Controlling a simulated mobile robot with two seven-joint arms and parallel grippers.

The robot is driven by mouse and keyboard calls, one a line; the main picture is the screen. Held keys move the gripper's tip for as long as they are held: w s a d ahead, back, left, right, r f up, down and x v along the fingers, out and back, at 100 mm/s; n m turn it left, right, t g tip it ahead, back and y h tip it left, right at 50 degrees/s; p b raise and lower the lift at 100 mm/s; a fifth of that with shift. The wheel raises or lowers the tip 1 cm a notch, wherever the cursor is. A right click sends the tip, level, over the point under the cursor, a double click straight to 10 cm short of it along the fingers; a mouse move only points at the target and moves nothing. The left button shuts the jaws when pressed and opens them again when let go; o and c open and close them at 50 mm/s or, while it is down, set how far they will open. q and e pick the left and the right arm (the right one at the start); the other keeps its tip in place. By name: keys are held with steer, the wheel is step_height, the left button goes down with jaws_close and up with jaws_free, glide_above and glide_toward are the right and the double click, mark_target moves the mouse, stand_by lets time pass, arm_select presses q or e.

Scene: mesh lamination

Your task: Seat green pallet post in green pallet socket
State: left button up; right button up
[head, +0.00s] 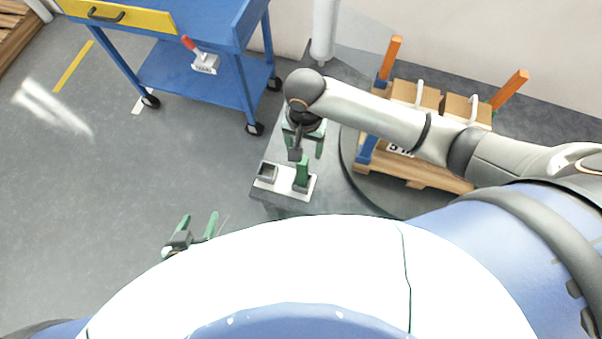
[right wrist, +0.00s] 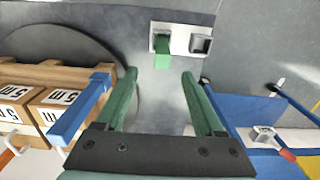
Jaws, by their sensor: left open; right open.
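The green pallet post (head: 303,170) stands upright at the right end of a white plate (head: 285,184) on a grey table. It also shows in the right wrist view (right wrist: 162,52). The green socket cannot be told apart from the post's base, so how deep the post sits is hidden. A grey socket (head: 266,172) is at the plate's other end. My right gripper (head: 304,148) is open and empty, just above and behind the post; in the right wrist view its green fingers (right wrist: 160,80) are apart from it. My left gripper (head: 198,222) is open and empty, left of the table.
A wooden pallet (head: 415,176) with cardboard boxes (head: 462,108), orange posts (head: 508,90) and blue posts (head: 366,150) stands on a round turntable to the right. A blue cart (head: 190,80) with a yellow drawer stands at the back left. The floor at left is clear.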

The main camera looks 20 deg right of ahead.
mark_target(302, 163)
step_height(302, 163, down, 5)
steer(key=shift+r+b, duration=0.1)
steer(key=shift+b, duration=0.3)
steer(key=f, duration=0.2)
steer(key=f+b, duration=0.1)
steer(key=f, duration=0.2)
steer(key=shift+w+a+f, duration=0.1)
steer(key=shift+w, duration=0.1)
steer(key=shift+c, duration=0.6)
jaws_close()
stand_by(0.3)
